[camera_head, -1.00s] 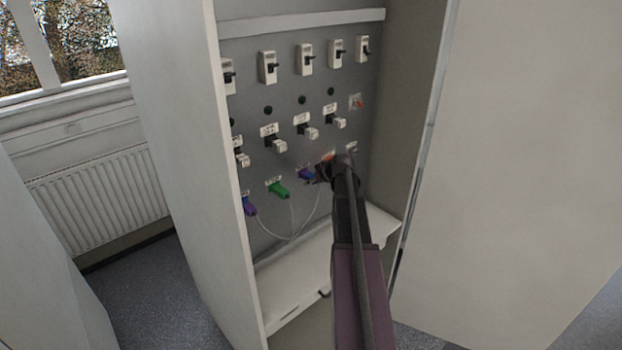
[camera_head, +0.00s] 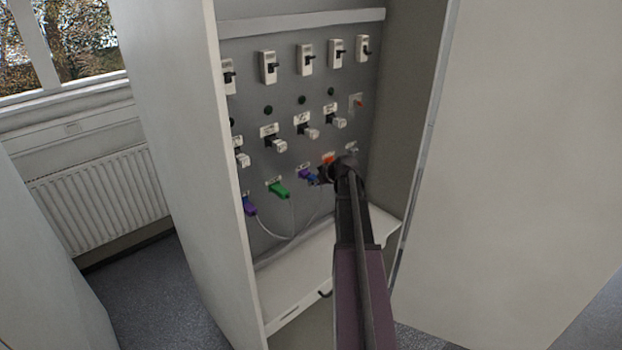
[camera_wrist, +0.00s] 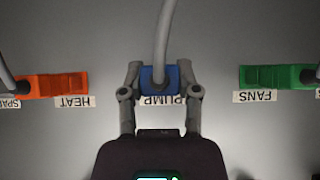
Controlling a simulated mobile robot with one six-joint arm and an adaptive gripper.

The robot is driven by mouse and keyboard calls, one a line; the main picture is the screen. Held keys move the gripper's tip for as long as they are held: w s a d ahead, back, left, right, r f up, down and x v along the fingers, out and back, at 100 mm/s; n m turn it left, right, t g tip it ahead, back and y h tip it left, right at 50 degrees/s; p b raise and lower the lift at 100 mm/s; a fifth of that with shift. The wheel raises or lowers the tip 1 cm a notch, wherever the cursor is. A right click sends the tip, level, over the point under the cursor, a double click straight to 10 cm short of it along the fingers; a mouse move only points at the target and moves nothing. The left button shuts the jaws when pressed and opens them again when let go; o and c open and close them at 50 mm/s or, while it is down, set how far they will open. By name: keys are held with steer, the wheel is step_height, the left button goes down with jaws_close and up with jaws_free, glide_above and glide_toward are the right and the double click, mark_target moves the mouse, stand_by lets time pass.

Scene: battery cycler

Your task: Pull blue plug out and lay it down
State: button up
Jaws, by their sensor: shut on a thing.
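The blue plug (camera_head: 311,179) is at the lower row of the grey panel in the head view, beside a purple-blue piece on the panel. In the wrist view the blue plug (camera_wrist: 149,79) sits between both fingertips, with its grey cable running up out of the picture. My gripper (camera_head: 320,177) is shut on the plug; its two fingers (camera_wrist: 160,74) press its sides in the wrist view. The PUMP label (camera_wrist: 160,100) shows upside down just below the plug. I cannot tell whether the plug is clear of its socket.
An orange plug (camera_wrist: 55,84) at HEAT and a green plug (camera_wrist: 275,77) at FANS flank it. A purple plug (camera_head: 249,206) is further left. Switches fill the upper panel. A white shelf (camera_head: 300,290) lies below; cabinet walls stand on both sides.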

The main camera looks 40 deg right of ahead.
steer(key=shift+s, duration=0.15)
steer(key=shift+s, duration=0.45)
steer(key=shift+s, duration=0.7)
steer(key=shift+s+d, duration=0.1)
steer(key=shift+s, duration=0.6)
steer(key=shift+s, duration=0.2)
step_height(320, 180, down, 11)
steer(key=b, duration=1)
steer(key=shift+b, duration=0.4)
steer(key=shift+r, duration=0.15)
stand_by(0.3)
